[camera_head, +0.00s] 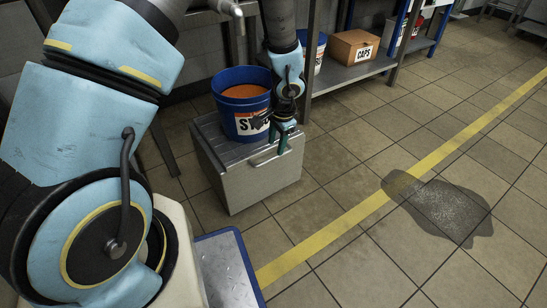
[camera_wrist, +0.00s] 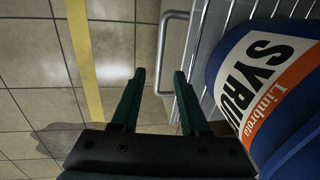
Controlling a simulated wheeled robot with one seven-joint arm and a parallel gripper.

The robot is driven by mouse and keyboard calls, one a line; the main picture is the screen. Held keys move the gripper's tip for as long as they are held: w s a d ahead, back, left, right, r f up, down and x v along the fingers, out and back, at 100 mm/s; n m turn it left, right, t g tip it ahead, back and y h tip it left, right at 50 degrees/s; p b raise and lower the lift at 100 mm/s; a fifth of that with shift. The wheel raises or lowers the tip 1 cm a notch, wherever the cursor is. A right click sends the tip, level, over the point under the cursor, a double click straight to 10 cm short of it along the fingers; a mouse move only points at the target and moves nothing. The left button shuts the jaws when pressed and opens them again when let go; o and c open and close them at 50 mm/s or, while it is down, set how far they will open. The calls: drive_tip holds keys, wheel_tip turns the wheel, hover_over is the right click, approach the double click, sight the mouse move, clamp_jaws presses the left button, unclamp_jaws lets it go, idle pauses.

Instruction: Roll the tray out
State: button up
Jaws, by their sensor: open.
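A grey metal box-like unit (camera_head: 240,178) with a ribbed top stands on the floor; I cannot tell which part of it is the tray. A bar handle (camera_head: 268,157) is on its front near the top edge. A blue bucket (camera_head: 228,116) with orange contents stands on top. My gripper (camera_head: 282,138) is beside the bucket, close to the handle. In the wrist view my gripper (camera_wrist: 159,74) is open and empty, and the handle (camera_wrist: 163,45) shows between its fingertips. I cannot tell how far it is from them. The bucket's label there reads "SYRU", partly cut off.
A dark wet-looking patch (camera_head: 448,210) lies on the tiled floor near a yellow line (camera_head: 320,241). A shelf (camera_head: 345,74) behind holds a "CAPS" box (camera_head: 354,46) and another blue bucket. Floor in front of the unit is clear.

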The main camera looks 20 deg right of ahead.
sight(274, 157)
drive_tip(key=f, duration=0.1)
drive_tip(key=f+b, duration=0.1)
drive_tip(key=f, duration=0.1)
drive_tip(key=w+f, duration=0.1)
drive_tip(key=f, duration=0.1)
drive_tip(key=shift+f+b, duration=0.2)
drive_tip(key=shift+b, duration=0.15)
drive_tip(key=shift+a, duration=0.1)
drive_tip(key=shift+c, duration=0.4)
clamp_jaws()
idle(0.6)
